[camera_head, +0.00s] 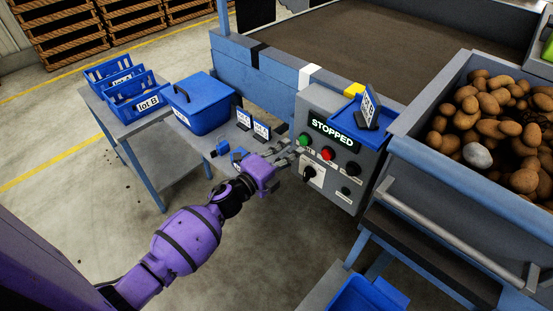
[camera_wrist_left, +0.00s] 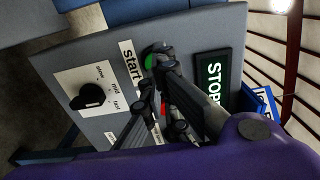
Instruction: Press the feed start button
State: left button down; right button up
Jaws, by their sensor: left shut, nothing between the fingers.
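The grey control panel (camera_head: 331,103) carries a display (camera_head: 333,131) reading STOPPED in lit letters. The green start button (camera_head: 304,139) is at the panel's upper left, with a red button (camera_head: 327,153) to its right. My left gripper (camera_head: 295,150) is shut and empty, its fingertips close to the green button. In the left wrist view the fingertips (camera_wrist_left: 157,54) partly cover the green button (camera_wrist_left: 149,62), beside the "start" label (camera_wrist_left: 131,63). I cannot tell whether they touch it. My right gripper is not in view.
A black selector knob (camera_head: 309,173) sits below the green button, and a black button (camera_head: 352,168) right of the red one. A blue tray (camera_head: 345,118) with a sign tops the panel. A potato bin (camera_head: 437,158) stands right. A side table (camera_head: 137,125) holds blue crates at left.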

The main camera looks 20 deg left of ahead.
aim_at(304, 141)
pick_arm(q)
jog(key=shift+x, duration=1.3)
